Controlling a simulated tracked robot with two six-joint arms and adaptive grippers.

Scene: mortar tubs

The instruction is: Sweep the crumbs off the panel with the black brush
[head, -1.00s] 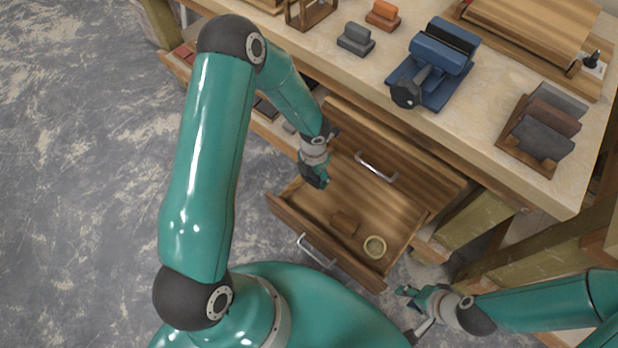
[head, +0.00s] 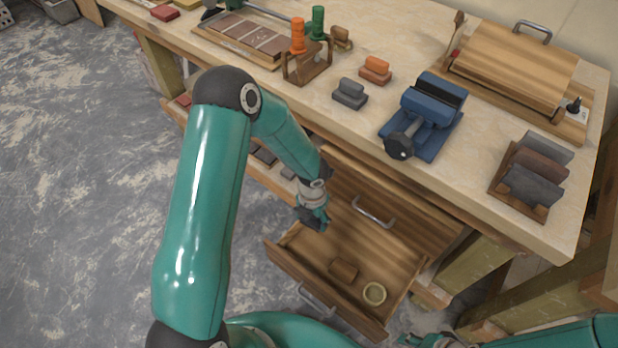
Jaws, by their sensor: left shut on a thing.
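My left gripper (head: 312,217) is over the left part of an open wooden drawer (head: 335,306), seen from above. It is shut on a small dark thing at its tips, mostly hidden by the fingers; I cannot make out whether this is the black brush. No crumbs can be made out. I cannot tell which surface is the panel; a board with several brown plates (head: 245,35) lies at the back left of the bench. My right gripper (head: 428,340) is partly cut off at the bottom edge, and its fingers are unclear.
The drawer holds a brown block (head: 343,269) and a yellowish ring-shaped dish (head: 374,293). On the bench (head: 470,150) stand a blue vise (head: 425,120), grey (head: 350,94) and orange (head: 375,70) blocks, a rack of slabs (head: 520,207) and a wooden box (head: 515,65).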

